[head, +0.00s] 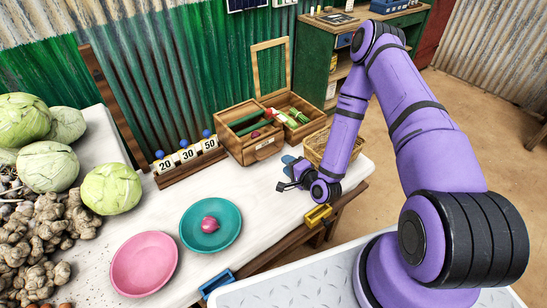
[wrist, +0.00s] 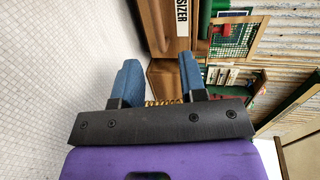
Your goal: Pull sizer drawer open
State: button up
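The wooden sizer box (head: 265,149) stands on the white table near the back wall, a small pale plate on its front. In the wrist view its wooden front (wrist: 160,18) shows at the top, with the word SIZER on a label (wrist: 182,18). My gripper (head: 289,173) is in front of the box and to its lower right, above the table and apart from it. In the wrist view its two blue fingers (wrist: 160,76) stand well apart with nothing between them.
A wicker basket (head: 318,150) is close behind my gripper. Weights on a rack (head: 190,167) stand left of the box. A teal plate (head: 190,230) and pink plate (head: 144,270) lie nearer. Yellow (head: 318,214) and blue (head: 217,283) handles are at the table's front edge.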

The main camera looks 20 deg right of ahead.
aim_at(271, 153)
jog(key=shift+s+f, duration=0.2)
jog(key=x, duration=1)
jog(key=shift+w+a, duration=0.1)
jog(key=shift+w, duration=0.2)
grip_shut()
